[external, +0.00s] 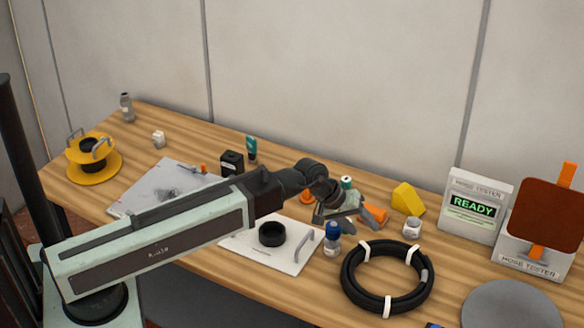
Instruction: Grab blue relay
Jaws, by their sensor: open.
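I cannot tell for sure which thing is the blue relay. A small cylinder with a blue top and pale lower part (333,240) stands on the table, just below my gripper in the picture. A small blue patch (432,325) shows at the bottom edge, mostly cut off. My gripper (340,217) is open, at the end of my outstretched arm over the middle of the table. It is close to the blue-topped cylinder; contact between them cannot be made out. The gripper partly covers a green-capped bottle (346,183) and an orange item (375,214).
A white plate with a black ring (272,234) lies left of the gripper. A coiled black hose (387,307) lies right and nearer. A yellow wedge (407,198), a small white pot (412,227) and the hose tester reading READY (473,207) stand right.

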